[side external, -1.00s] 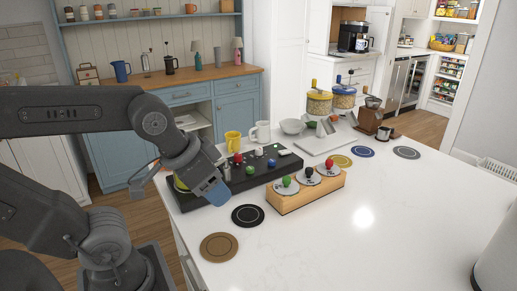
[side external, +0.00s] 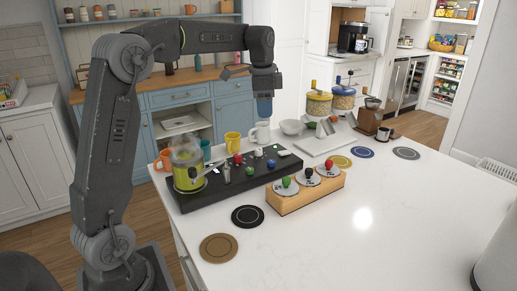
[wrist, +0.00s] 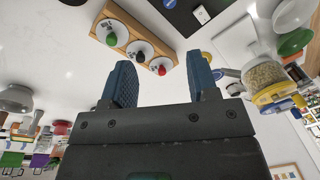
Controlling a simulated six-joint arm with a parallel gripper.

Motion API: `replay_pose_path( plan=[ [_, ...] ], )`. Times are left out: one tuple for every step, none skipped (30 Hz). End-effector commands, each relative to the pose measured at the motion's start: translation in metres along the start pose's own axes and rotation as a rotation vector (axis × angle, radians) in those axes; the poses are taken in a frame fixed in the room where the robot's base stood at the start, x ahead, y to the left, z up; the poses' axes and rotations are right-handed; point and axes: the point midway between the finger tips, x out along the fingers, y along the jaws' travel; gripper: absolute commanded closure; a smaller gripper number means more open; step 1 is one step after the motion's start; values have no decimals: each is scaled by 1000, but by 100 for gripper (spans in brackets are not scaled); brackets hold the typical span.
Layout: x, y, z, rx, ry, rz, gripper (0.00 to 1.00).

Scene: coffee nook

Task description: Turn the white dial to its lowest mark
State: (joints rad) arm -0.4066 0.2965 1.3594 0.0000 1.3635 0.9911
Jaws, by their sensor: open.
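A small white knob (side external: 259,152) stands on a long black panel (side external: 222,196) in the side view, among red (side external: 238,158), blue (side external: 271,163) and green (side external: 250,170) knobs. It is too small to read its marks or setting. I cannot tell for sure that it is the white dial. My gripper (side external: 264,110) points down, high above the counter near the white mug (side external: 262,132), apart from the knobs. In the wrist view my gripper (wrist: 161,75) is open with nothing between its fingers.
A wooden block (side external: 290,204) with green, black and red ball knobs on pale discs stands before the panel. Mugs, a bowl (side external: 292,126) and yellow-lidded jars (side external: 318,103) stand behind.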

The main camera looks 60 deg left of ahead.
Motion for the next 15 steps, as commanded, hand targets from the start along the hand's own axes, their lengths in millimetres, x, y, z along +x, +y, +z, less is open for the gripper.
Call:
replay_pose_path(
  plan=[
    [13,-24,3,28,-17,22,46],
    [19,-34,4,51,-25,34,46],
    [26,-48,7,78,-34,48,46],
    [32,-57,9,98,-39,58,46],
    [37,-65,11,115,-43,68,46],
    [43,-74,14,137,-47,78,46],
    [47,-80,16,151,-50,85,46],
    [50,-85,18,163,-52,92,46],
    [54,-90,20,176,-54,99,46],
    [56,-93,21,185,-55,102,46],
    [58,-95,22,190,-56,106,46],
    [60,-97,23,196,-57,109,46],
    [61,-98,24,200,-57,110,46],
    [63,-98,24,201,-57,111,46],
    [66,-98,24,202,-57,112,46]
  ],
)
